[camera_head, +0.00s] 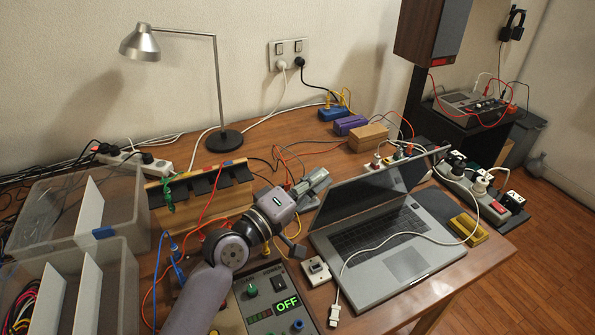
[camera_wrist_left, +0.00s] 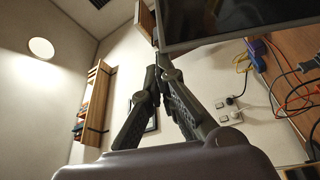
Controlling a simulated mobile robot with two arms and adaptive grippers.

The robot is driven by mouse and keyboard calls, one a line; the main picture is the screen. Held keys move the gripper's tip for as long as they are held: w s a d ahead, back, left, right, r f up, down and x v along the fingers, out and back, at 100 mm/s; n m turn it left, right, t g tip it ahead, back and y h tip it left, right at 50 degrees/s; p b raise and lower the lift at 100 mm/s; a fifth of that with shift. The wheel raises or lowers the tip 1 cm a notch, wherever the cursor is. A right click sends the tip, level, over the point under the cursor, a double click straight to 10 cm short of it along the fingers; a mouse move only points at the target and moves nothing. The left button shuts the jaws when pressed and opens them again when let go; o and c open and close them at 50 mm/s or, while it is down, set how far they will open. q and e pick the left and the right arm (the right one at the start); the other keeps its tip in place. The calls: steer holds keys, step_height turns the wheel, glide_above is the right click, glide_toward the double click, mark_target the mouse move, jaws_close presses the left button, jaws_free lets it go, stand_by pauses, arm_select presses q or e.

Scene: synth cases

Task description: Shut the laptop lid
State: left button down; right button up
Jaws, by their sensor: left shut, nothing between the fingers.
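The silver laptop (camera_head: 408,262) stands on the wooden table with its lid (camera_head: 365,200) raised and its dark screen facing the front. A white cable (camera_head: 385,243) lies across the keyboard and palm rest. My left gripper (camera_head: 322,182) is shut and empty, close to the lid's left edge; whether it touches the lid I cannot tell. In the left wrist view the shut fingers (camera_wrist_left: 160,72) point up, and a dark panel, apparently the lid (camera_wrist_left: 235,22), fills the top right. My right gripper is not in view.
A power strip (camera_head: 462,187) and a yellow block (camera_head: 469,229) are right of the laptop. A control box with an OFF display (camera_head: 287,304) and a white switch (camera_head: 316,270) are at its left. A desk lamp (camera_head: 222,139) stands behind. Clear plastic bins (camera_head: 75,215) fill the left.

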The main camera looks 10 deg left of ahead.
arm_select(q)
steer(key=s+d+f+m+h+b, duration=0.1)
steer(key=s+d+f+m+b, duration=0.3)
steer(key=s+d+f, duration=0.4)
steer(key=shift+s+d+f, duration=0.15)
steer(key=shift+s+f, duration=0.75)
steer(key=shift+s, duration=1)
